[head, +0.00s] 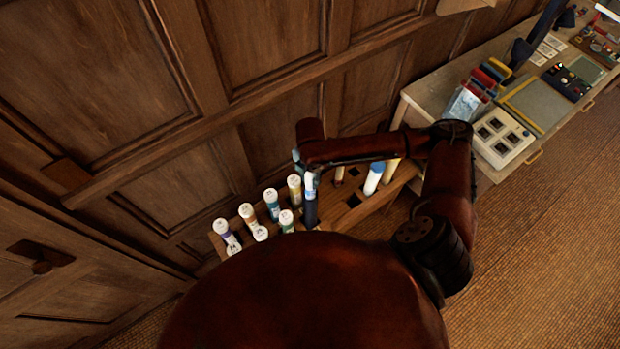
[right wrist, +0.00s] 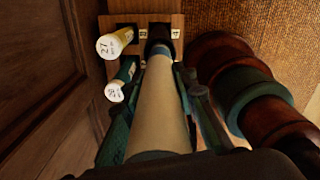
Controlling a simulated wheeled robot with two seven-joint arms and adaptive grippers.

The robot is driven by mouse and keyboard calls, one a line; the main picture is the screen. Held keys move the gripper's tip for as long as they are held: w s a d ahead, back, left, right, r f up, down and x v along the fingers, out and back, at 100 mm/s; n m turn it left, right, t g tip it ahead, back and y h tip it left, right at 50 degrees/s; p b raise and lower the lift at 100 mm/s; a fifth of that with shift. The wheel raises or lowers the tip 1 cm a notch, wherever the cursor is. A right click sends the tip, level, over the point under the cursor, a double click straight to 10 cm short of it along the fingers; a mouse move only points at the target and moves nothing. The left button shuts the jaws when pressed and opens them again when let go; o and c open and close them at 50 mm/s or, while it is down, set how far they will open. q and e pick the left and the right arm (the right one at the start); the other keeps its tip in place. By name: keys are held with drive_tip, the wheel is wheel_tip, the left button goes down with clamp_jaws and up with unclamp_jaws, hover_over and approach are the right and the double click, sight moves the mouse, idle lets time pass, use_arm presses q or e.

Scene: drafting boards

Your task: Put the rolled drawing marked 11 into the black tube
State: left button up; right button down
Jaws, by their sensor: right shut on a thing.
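A pale cream rolled drawing (right wrist: 160,105) runs away from the camera between the fingers of my right gripper (right wrist: 163,80), which is shut on it. No number on it is readable. Its far end lines up with the mouth of the black tube (right wrist: 158,34); I cannot tell how far inside it is. In the head view the dark tube (head: 310,212) stands upright in the rack below my right wrist, with a white and blue roll end (head: 310,182) showing above it. My right forearm hides most of the gripper there. My left gripper is out of view.
A wooden rack (head: 352,216) stands along the panelled wall, with several labelled rolls in it. A yellow roll marked 27 (right wrist: 115,43) and a teal roll (right wrist: 121,82) stand left of the tube. A blue-banded roll (head: 375,177) stands farther right. A cluttered desk (head: 432,98) is beyond.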

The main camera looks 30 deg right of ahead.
drive_tip(key=c, duration=1.5)
unclamp_jaws()
drive_tip(key=shift+r, duration=0.1)
wheel_tip(320, 180, up, 12)
drive_tip(key=shift+f, duration=0.1)
